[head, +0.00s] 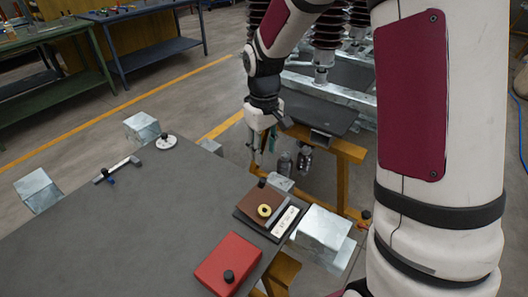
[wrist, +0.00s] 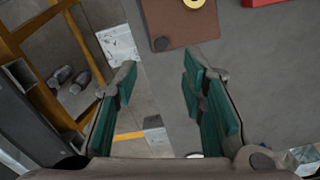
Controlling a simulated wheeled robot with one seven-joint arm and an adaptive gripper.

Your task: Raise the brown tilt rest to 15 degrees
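The brown tilt rest (head: 258,196) lies near the right edge of the grey table, on a dark base. A yellow ring (head: 264,210) sits on its brown plate, and a black knob (head: 262,183) is at its far edge. A pale scale strip (head: 285,221) runs along its right side; its marks are too small to read. The plate looks flat or nearly so. In the wrist view the brown plate (wrist: 178,22) shows at the top, beyond the fingertips. My gripper (head: 264,146) is open and empty, above and beyond the rest; its teal fingers (wrist: 158,72) are apart.
A red block (head: 229,262) with a black knob stands on the table (head: 140,220) near the rest. A metal bar (head: 117,169) and a pale disc (head: 166,142) lie farther left. Metal blocks (head: 323,228) adjoin the table's edges. The middle of the tabletop is clear.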

